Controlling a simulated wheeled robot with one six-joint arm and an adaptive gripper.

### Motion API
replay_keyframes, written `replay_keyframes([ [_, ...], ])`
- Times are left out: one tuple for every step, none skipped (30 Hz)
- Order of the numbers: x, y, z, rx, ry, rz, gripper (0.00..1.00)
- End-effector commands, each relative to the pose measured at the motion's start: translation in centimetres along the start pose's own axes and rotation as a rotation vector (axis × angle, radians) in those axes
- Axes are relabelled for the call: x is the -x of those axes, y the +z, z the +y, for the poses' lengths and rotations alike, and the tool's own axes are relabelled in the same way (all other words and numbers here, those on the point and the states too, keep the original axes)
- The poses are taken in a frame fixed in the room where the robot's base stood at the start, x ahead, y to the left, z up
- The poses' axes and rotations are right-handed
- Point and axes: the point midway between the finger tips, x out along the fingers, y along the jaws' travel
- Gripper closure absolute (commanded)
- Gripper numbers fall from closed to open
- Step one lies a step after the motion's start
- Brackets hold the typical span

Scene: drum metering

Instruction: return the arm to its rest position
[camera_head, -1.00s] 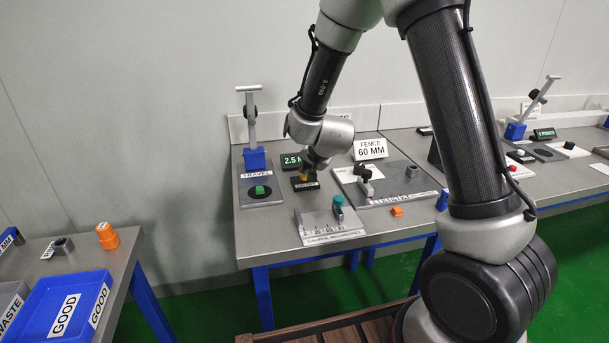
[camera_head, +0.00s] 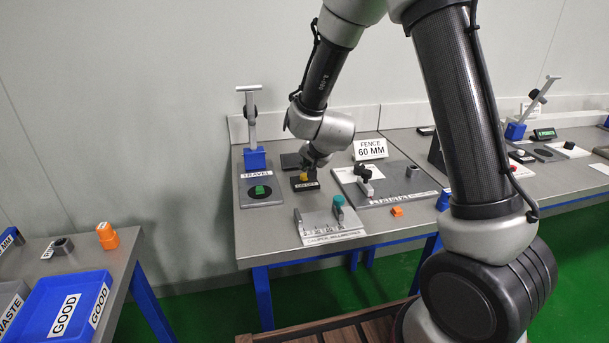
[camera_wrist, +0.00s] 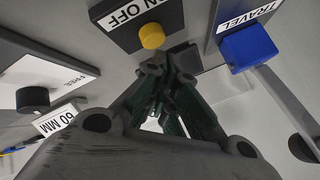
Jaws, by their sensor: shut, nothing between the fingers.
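My gripper (camera_head: 308,168) is at the end of my bent arm, low over the left part of the grey bench (camera_head: 262,222). It is shut with nothing in it. In the wrist view its fingertips (camera_wrist: 168,65) come together just beside the yellow button (camera_wrist: 152,36) of the black ON OFF box (camera_wrist: 118,30). I cannot tell whether they touch the button. In the head view the box (camera_head: 305,186) sits right under the gripper, which partly covers it. The small display (camera_head: 290,160) behind the box is dark.
A blue-based TRAVEL stand (camera_head: 254,158) is close on the left, with a tall post. A FENCE 60 MM sign (camera_head: 370,149) and grey plate (camera_head: 392,187) are on the right. A caliper plate (camera_head: 328,226) lies in front. A wall is behind; open air is above.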

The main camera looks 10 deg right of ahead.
Motion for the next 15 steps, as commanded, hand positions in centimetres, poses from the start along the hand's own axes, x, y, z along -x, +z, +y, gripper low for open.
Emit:
replay_keyframes([
  [0.0, 0.0, 0.0, 0.0, 0.0, 0.0, 1.0],
  [0.0, 0.0, 0.0, 0.0, 0.0, 0.0, 1.0],
  [0.0, 0.0, 0.0, 0.0, 0.0, 0.0, 1.0],
  [0.1, -0.1, 0.0, 0.002, -0.001, -0.001, 1.0],
  [0.4, -0.2, -0.1, 0.004, -0.003, -0.004, 1.0],
  [0.9, -0.4, -0.2, 0.011, -0.006, -0.01, 1.0],
  [1.4, -0.7, -0.3, 0.018, -0.009, -0.017, 1.0],
  [2.2, -1.0, -0.4, 0.027, -0.013, -0.025, 1.0],
  [3.5, -1.5, -0.5, 0.048, -0.018, -0.042, 1.0],
  [4.8, -1.8, -0.5, 0.066, -0.022, -0.057, 1.0],
  [6.2, -2.2, -0.5, 0.089, -0.027, -0.075, 1.0],
  [8.3, -2.7, -0.3, 0.124, -0.031, -0.099, 1.0],
  [10.0, -3.1, 0.0, 0.152, -0.033, -0.117, 1.0],
  [11.7, -3.3, 0.3, 0.183, -0.033, -0.135, 1.0],
  [14.0, -3.6, 0.9, 0.225, -0.031, -0.158, 1.0],
])
